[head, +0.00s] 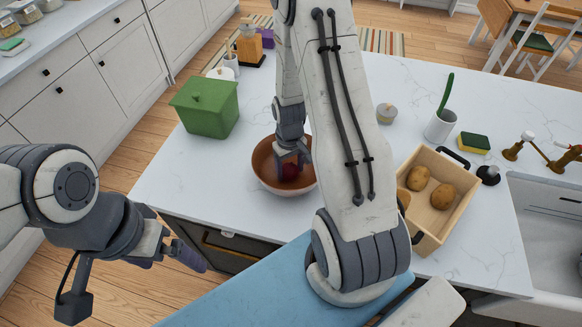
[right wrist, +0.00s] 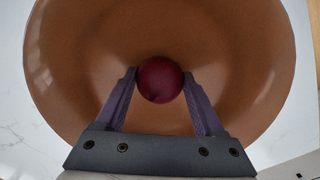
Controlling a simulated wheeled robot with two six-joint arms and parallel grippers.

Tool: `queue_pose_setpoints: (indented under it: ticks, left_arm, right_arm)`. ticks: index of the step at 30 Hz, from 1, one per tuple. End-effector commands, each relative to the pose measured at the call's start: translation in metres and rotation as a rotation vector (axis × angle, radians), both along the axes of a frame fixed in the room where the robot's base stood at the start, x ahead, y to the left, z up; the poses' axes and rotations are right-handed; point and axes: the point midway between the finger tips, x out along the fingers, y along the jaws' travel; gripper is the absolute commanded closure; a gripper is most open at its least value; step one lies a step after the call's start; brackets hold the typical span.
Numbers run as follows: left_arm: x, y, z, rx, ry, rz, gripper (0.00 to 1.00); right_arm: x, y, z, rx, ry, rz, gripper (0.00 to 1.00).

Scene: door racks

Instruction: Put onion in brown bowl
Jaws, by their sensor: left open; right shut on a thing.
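The brown bowl (head: 266,172) stands on the white counter in the head view, and fills most of the right wrist view (right wrist: 75,65). The dark red onion (right wrist: 160,80) is between the fingertips of my right gripper (right wrist: 160,88), which is shut on it. In the head view the onion (head: 289,172) shows inside the bowl's outline, with my right gripper (head: 290,158) reaching down from above. I cannot tell whether the onion touches the bowl's bottom. My left gripper (head: 190,257) is off the counter's front edge at the left, away from the bowl, open and empty.
A green lidded box (head: 207,106) stands behind left of the bowl. The counter left of the bowl is clear.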

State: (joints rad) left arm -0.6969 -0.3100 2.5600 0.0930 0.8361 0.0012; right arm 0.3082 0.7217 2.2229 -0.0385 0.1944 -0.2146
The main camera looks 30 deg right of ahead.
Motion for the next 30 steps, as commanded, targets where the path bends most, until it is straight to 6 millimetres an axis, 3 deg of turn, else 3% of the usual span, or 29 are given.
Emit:
queue_pose_setpoints:
  ticks: [5,6,8,20,30]
  left_arm:
    - [0.000,0.000,-0.003,0.000,0.000,0.000,0.00]
    - [0.000,0.000,-0.003,0.000,0.000,0.001,0.00]
    - [0.000,0.000,-0.002,0.000,0.000,0.000,0.00]
    - [0.000,0.000,-0.002,0.000,0.000,0.000,0.00]
    - [0.000,0.000,-0.016,0.000,0.000,0.002,0.00]
  right_arm:
    - [0.000,-0.001,-0.003,0.000,0.000,-0.001,0.88]
    - [0.000,-0.001,-0.004,0.000,0.000,-0.002,0.26]
    - [0.000,-0.001,-0.003,0.000,0.000,-0.002,0.03]
    - [0.001,-0.002,0.005,-0.001,-0.003,-0.002,0.00]
    - [0.001,-0.001,0.064,-0.002,-0.009,-0.002,0.00]
